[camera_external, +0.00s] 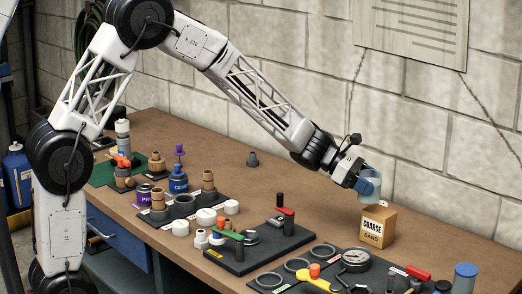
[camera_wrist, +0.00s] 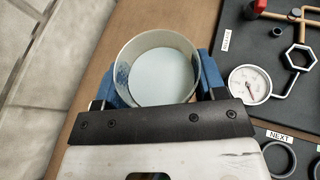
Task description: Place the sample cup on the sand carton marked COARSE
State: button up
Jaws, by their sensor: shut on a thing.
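The sample cup is a pale, clear-walled cup (camera_external: 369,186) held at the end of my arm. In the wrist view the cup (camera_wrist: 160,70) shows its open rim and a pale bottom, with a blue finger on each side. My gripper (camera_external: 367,181) is shut on the cup. The sand carton marked COARSE (camera_external: 377,227) is a tan box on the bench, at the right. The cup is just above the carton's top, a little to its left in the outside view; I cannot tell if they touch. The carton does not show in the wrist view, where cup and gripper may hide it.
A dark board with a gauge (camera_external: 356,259), rings and valves lies in front of the carton; the gauge also shows in the wrist view (camera_wrist: 250,85). A blue-capped cylinder (camera_external: 464,278) stands at the right front. The block wall is close behind.

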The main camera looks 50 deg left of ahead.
jog(key=shift+w+d+f, duration=0.1)
jog(key=shift+w+d, duration=0.15)
jog(key=shift+w, duration=0.4)
jog(key=shift+w+d+f, duration=0.1)
jog(key=shift+w+d, duration=0.15)
jog(key=shift+w, duration=0.45)
jog(key=shift+w+d, duration=0.25)
jog(key=shift+w, duration=0.4)
jog(key=shift+f, duration=1.75)
jog(key=shift+f, duration=0.1)
jog(key=o, duration=1)
jog(key=shift+a, duration=0.1)
jog(key=v, duration=1.2)
jog(key=shift+r, duration=0.2)
